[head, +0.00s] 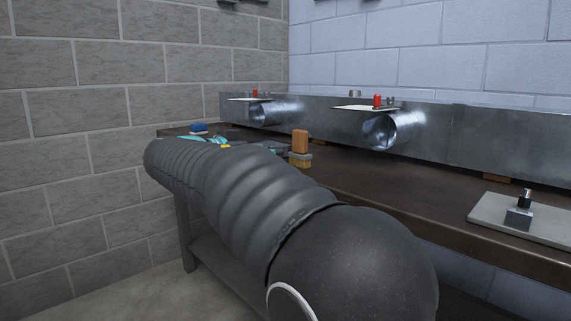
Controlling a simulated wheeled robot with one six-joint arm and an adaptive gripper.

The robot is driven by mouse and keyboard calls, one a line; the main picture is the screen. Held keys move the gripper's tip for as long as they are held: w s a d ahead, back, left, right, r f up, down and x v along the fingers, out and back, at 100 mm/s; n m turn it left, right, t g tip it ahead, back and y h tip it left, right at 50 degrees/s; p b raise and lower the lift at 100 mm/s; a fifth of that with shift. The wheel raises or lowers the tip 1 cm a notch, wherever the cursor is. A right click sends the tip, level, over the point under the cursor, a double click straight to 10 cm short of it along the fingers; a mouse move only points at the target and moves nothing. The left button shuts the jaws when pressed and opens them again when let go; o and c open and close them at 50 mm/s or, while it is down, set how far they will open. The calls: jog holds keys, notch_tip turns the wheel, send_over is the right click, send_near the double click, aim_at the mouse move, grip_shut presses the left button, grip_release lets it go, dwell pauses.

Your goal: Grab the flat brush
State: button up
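A small upright block (300,147), orange-brown on top with a yellowish lower part, stands on the dark bench just beyond my arm. It may be the flat brush, but I cannot tell for sure at this size. My arm crosses the picture from the lower right to the left and covers part of the bench.
The dark bench (390,192) has free room right of the block. A blue item (199,128) and teal pieces (205,139) lie at its left end. Metal ducts (383,131) line the back. A grey tray (485,212) holds a small dark-topped container (520,215).

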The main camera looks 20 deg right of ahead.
aim_at(297, 140)
jog(key=shift+m+h, duration=0.6)
jog(key=w+d, duration=0.1)
jog(key=d, duration=0.1)
jog(key=w+d, duration=0.2)
jog(key=w+d+r, duration=0.1)
jog(key=d, duration=0.1)
jog(key=shift+w+d, duration=0.3)
jog(key=shift+d, duration=0.1)
jog(key=shift+w+f+x, duration=0.15)
jog(key=shift+w+x, duration=0.05)
jog(key=shift+x, duration=1.15)
jog(key=shift+w+f+x, duration=0.15)
jog(key=shift+f+x, duration=0.05)
jog(key=shift+x, duration=1.15)
jog(key=shift+a, duration=0.15)
jog(key=c, duration=1.3)
